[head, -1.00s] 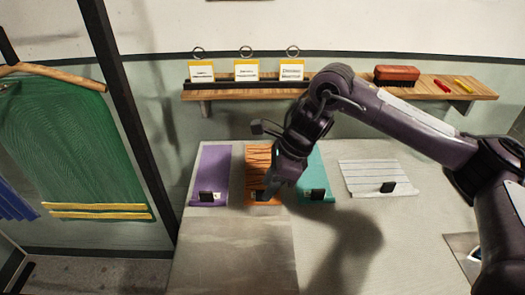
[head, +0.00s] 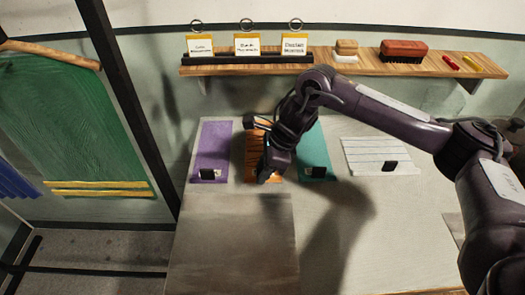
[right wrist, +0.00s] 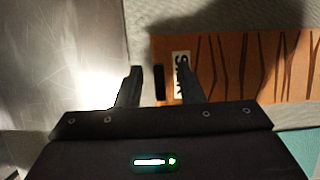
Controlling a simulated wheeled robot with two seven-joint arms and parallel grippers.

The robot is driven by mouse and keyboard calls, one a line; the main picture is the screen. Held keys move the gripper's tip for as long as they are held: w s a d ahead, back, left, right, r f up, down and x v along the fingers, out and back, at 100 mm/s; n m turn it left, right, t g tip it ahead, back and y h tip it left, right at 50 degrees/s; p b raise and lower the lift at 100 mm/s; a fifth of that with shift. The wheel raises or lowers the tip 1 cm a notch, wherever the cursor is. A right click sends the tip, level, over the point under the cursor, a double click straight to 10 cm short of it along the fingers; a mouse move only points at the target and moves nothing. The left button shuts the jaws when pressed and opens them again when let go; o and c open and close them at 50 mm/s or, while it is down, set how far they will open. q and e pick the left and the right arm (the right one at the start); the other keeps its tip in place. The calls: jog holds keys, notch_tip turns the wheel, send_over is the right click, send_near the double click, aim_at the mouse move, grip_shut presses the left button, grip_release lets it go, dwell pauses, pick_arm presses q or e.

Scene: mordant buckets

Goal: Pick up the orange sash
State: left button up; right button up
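The orange sash (head: 254,152) with dark wavy stripes lies flat on the grey table, between a purple sash (head: 212,145) and a teal sash (head: 314,155). My right gripper (head: 264,178) is at its near end and hides part of it. In the right wrist view the orange sash (right wrist: 250,68) has a white label and a black tab (right wrist: 160,82) at its end. My right gripper (right wrist: 158,88) is open there, its fingers appearing on either side of the tab. I cannot tell whether they touch it. My left gripper is not in view.
A white striped sash (head: 370,155) lies further right. A dull grey sheet (head: 228,240) covers the near left of the table. A wooden shelf (head: 375,67) behind holds cards, two brushes and crayons. A green cloth (head: 75,125) hangs at left.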

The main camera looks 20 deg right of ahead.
jog(key=shift+c, duration=0.3)
grip_shut()
jog(key=shift+r, duration=0.15)
